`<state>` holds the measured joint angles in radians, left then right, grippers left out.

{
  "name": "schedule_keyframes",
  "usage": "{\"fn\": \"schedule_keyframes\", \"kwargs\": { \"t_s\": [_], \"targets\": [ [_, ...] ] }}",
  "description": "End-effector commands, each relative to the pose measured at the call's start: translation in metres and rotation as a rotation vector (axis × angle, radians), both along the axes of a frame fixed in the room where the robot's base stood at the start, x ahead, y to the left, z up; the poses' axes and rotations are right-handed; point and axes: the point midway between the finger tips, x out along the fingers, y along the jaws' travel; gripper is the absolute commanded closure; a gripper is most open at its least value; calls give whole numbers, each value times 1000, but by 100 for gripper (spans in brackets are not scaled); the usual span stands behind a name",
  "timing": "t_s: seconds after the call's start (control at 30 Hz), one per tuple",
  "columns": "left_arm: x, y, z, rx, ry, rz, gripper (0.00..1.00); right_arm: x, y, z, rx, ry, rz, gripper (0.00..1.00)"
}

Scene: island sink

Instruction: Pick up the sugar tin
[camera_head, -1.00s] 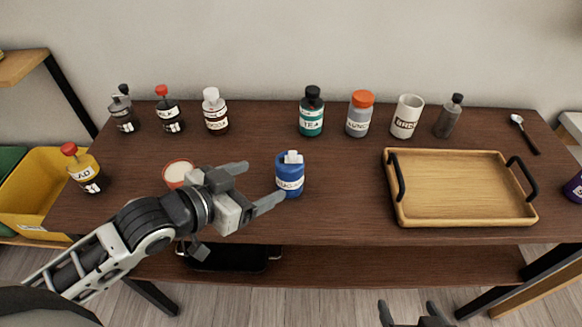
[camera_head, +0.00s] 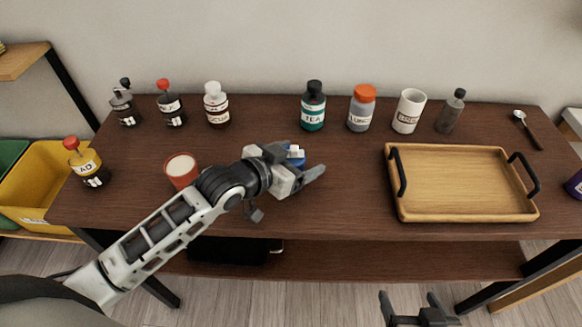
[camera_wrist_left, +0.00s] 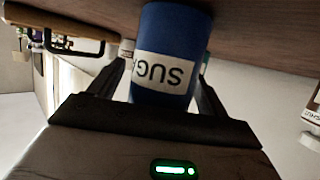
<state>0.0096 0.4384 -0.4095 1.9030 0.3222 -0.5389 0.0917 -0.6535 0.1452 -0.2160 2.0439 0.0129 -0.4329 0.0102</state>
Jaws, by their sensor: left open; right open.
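The sugar tin (camera_head: 296,157) is blue with a white top and stands on the brown table, mostly hidden behind my left gripper in the head view. In the left wrist view the blue tin (camera_wrist_left: 172,35) fills the space between the fingers, its label reading "SUG" upside down. My left gripper (camera_head: 300,162) is open, with one finger on either side of the tin. I cannot tell whether the fingers touch it. My right gripper (camera_head: 415,303) is open and empty in front of the table, at the bottom of the head view.
A red cup (camera_head: 181,175) stands left of my left gripper. The green tea bottle (camera_head: 313,108) is behind the tin, among several bottles and a white mug (camera_head: 408,112). A wooden tray (camera_head: 455,213) lies to the right, with bare table between it and the tin.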

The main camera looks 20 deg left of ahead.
Motion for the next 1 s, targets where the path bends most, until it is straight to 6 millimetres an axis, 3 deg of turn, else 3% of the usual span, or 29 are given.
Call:
{"fn": "schedule_keyframes", "kwargs": {
  "t_s": [0.1, 0.13, 0.3, 0.73, 0.93, 1.0],
  "targets": [
    [0, 0, 0, 0, 0, 0, 23, 0, 1, 0, 3, 1, -2, 23],
    [0, 0, 0, 0, 0, 0, 28, 0, 1, 0, 3, 1, -2, 23],
    [-1, 0, 0, 0, 0, 0, 74, -2, 1, -1, 3, 5, -3, 23],
    [0, 0, 8, -1, -3, 0, 74, -6, -1, -3, -3, 16, 1, 23],
    [-1, 0, 37, -2, -5, -1, 74, -6, -2, 0, -8, 17, 3, 23],
    [-15, 0, 49, -2, -3, -2, 74, -6, -2, 1, -8, 15, 4, 23]
  ]
}}
